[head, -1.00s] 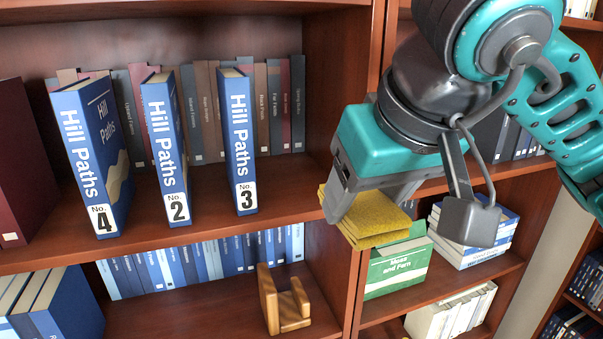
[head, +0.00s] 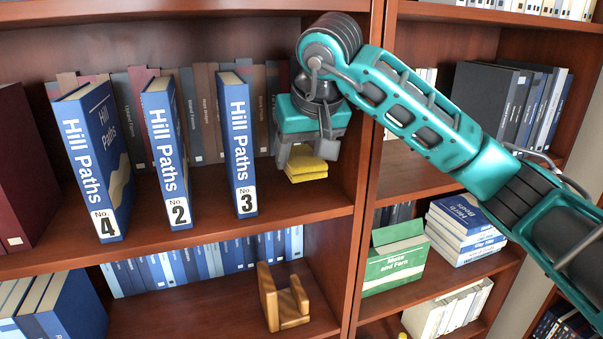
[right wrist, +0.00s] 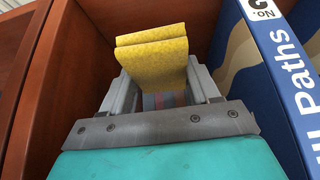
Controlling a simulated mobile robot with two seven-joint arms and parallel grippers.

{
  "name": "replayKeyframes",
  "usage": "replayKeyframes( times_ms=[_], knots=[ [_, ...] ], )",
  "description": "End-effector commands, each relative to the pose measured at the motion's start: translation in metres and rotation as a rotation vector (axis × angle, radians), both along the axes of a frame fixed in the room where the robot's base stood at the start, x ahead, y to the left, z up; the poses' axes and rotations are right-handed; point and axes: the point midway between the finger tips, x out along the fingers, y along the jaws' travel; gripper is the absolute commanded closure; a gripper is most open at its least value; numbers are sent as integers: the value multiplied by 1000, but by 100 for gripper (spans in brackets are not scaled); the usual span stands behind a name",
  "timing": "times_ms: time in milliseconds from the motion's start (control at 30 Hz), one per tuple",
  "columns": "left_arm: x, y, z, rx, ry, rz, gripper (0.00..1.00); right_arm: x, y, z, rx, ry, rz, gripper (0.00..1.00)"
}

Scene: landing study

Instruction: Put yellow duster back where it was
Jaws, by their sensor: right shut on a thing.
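The yellow duster (head: 306,166) is a folded cloth. My right gripper (head: 306,160) is shut on it, inside the upper left shelf bay, to the right of the blue book No. 3 (head: 238,140). In the right wrist view the duster (right wrist: 152,55) hangs folded between the two fingers (right wrist: 165,90). In the head view its lower edge is close to the shelf board (head: 300,205); I cannot tell whether it touches. My left gripper is not in view.
Blue books No. 2 (head: 165,150) and No. 4 (head: 95,160) stand further left. The upright divider (head: 362,150) is close on the right of my gripper. Below are a wooden bookend (head: 285,300) and a green box (head: 395,260). The shelf's front right is bare.

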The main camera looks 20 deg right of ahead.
Motion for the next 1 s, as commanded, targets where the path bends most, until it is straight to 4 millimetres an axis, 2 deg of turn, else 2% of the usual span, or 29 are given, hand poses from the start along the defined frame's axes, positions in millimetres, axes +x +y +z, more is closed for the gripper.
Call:
replayKeyframes(
  times_ms=[167, 367, 900, 933, 1000],
  knots=[
    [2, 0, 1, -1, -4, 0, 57, 0, 0, -14, 1, -2, -2, 73],
    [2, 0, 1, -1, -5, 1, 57, -1, 0, -43, 3, 0, -1, 73],
    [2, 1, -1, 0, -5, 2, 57, 3, -1, -53, 1, -5, -3, 73],
    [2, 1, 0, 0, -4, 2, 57, 3, 0, -52, 2, -5, -3, 36],
    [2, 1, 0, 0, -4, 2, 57, 3, 0, -52, 2, -4, -3, 30]
  ],
)
